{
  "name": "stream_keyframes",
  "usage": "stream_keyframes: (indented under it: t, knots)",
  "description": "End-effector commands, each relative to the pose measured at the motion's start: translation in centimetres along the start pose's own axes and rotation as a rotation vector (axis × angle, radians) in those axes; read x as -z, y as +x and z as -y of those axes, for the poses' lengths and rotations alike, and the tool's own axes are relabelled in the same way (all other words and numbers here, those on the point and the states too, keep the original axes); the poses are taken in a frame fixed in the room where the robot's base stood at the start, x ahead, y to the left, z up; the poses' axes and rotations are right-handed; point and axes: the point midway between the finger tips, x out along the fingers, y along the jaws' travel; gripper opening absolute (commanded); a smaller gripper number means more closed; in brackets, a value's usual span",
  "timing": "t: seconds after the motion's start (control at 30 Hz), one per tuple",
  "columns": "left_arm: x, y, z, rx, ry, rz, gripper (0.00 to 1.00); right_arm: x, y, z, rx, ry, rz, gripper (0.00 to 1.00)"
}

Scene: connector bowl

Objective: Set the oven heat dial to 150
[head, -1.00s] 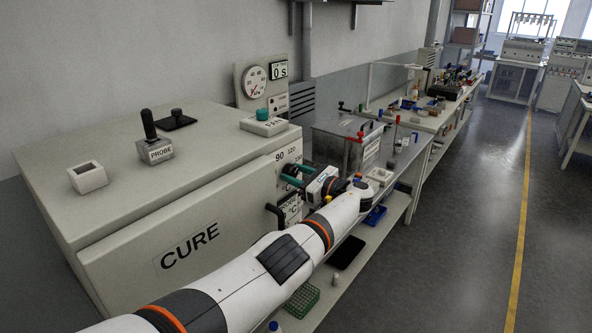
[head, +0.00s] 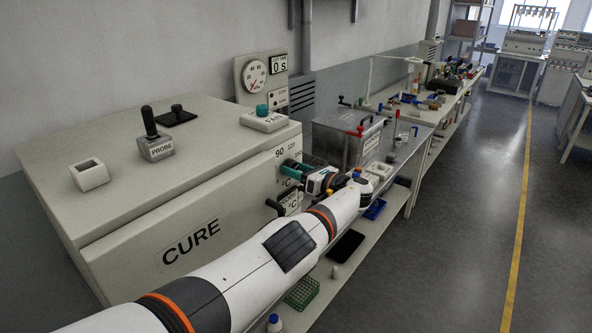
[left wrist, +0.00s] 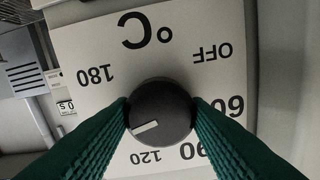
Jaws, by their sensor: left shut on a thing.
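The heat dial (left wrist: 162,112) is a round dark knob on the oven's pale front panel (left wrist: 200,75). The wrist view shows the panel upside down, with OFF, 60, 120 and 180 readable around the knob. The dial's white mark points left and slightly down, between 120 and 180; no 150 label shows, and my finger covers that area. My left gripper (left wrist: 160,115) is shut on the dial, a green finger on each side. In the head view the left gripper (head: 291,170) is at the oven's right front, hiding the dial. My right gripper is not in view.
The oven door marked CURE (head: 190,243) has a dark handle (head: 274,207) close to my gripper. A PROBE joystick (head: 155,145) and a FAN button box (head: 264,120) stand on top. A metal box (head: 345,140) sits on the bench to the right.

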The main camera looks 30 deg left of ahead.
Motion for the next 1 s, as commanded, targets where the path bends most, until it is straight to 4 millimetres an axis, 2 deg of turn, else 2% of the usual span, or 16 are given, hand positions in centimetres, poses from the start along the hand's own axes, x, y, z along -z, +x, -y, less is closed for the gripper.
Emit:
stream_keyframes:
  t: [0.13,0.17,0.3,0.57,0.67,0.77,1.0]
  knots:
    - [-0.4,-0.1,0.0,0.000,0.004,0.004,0.20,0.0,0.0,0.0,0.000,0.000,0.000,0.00]
    - [-0.4,-0.1,0.0,0.000,0.004,0.004,0.44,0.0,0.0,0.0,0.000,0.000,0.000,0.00]
    - [-0.3,-0.1,0.0,0.001,0.002,0.003,0.64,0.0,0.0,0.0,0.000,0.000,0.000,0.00]
    - [-0.1,-0.1,0.0,0.000,0.000,0.002,0.64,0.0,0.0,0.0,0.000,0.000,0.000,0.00]
    - [-0.1,-0.7,0.0,-0.001,0.000,0.001,0.64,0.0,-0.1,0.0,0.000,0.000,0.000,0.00]
    - [-0.1,-2.0,0.0,-0.003,-0.001,0.001,0.64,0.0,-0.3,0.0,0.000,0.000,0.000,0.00]
    - [-0.4,-7.2,-0.1,-0.004,-0.002,0.003,0.64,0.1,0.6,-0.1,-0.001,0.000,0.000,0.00]
